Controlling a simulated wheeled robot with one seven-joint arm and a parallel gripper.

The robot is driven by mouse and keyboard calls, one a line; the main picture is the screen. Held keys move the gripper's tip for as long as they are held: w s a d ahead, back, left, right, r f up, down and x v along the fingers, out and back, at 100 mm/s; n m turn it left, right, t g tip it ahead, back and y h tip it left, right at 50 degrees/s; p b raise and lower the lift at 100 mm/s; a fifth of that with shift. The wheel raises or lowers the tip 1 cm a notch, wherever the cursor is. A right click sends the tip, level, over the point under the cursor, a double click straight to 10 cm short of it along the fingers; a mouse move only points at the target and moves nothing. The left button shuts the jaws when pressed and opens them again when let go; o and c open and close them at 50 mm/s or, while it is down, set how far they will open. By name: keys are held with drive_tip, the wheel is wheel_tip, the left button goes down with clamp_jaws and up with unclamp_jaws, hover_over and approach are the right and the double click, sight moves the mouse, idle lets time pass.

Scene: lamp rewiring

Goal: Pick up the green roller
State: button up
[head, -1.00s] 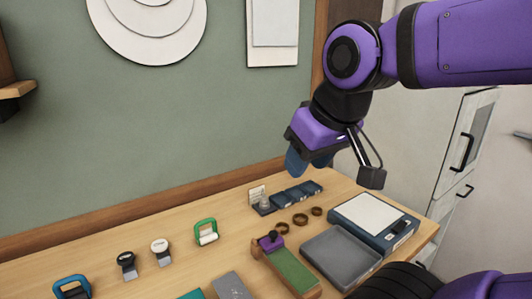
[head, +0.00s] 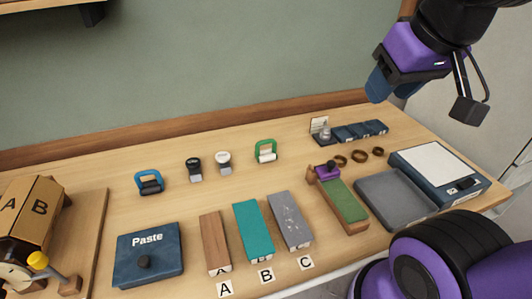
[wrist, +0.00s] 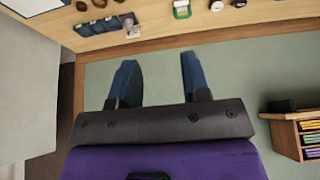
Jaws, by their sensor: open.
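The green roller (head: 265,151) has a green frame handle and a pale lower part. It stands on the wooden bench towards the wall, right of the black and white stamp-like pieces. In the wrist view the green roller (wrist: 181,9) shows at the top edge, beyond the fingertips. My gripper (head: 394,91) is in the air at the upper right in the head view, well apart from the roller. In the wrist view my gripper (wrist: 159,66) has its two blue fingers spread with nothing between them.
A blue-handled tool (head: 149,182) stands to the left. Blocks including a teal one (head: 254,231), a paste box (head: 148,258), a green-topped block (head: 345,203) and a grey tray (head: 395,199) lie on the bench. The bench surface around the roller is mostly clear.

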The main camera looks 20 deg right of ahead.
drive_tip(key=shift+o, duration=0.4)
drive_tip(key=shift+w, duration=0.1)
drive_tip(key=m+g+y, duration=0.3)
drive_tip(key=m+y, duration=0.2)
drive_tip(key=m, duration=1.3)
hover_over(268, 140)
drive_tip(key=s+d, duration=0.1)
drive_tip(key=d, duration=0.3)
wheel_tip(268, 140, down, 27)
drive_tip(key=x, duration=0.4)
drive_tip(key=shift+a+f, duration=0.15)
drive_tip(key=shift+f, duration=0.2)
drive_tip(key=shift+s+x, duration=0.2)
drive_tip(key=shift+x, duration=2.55)
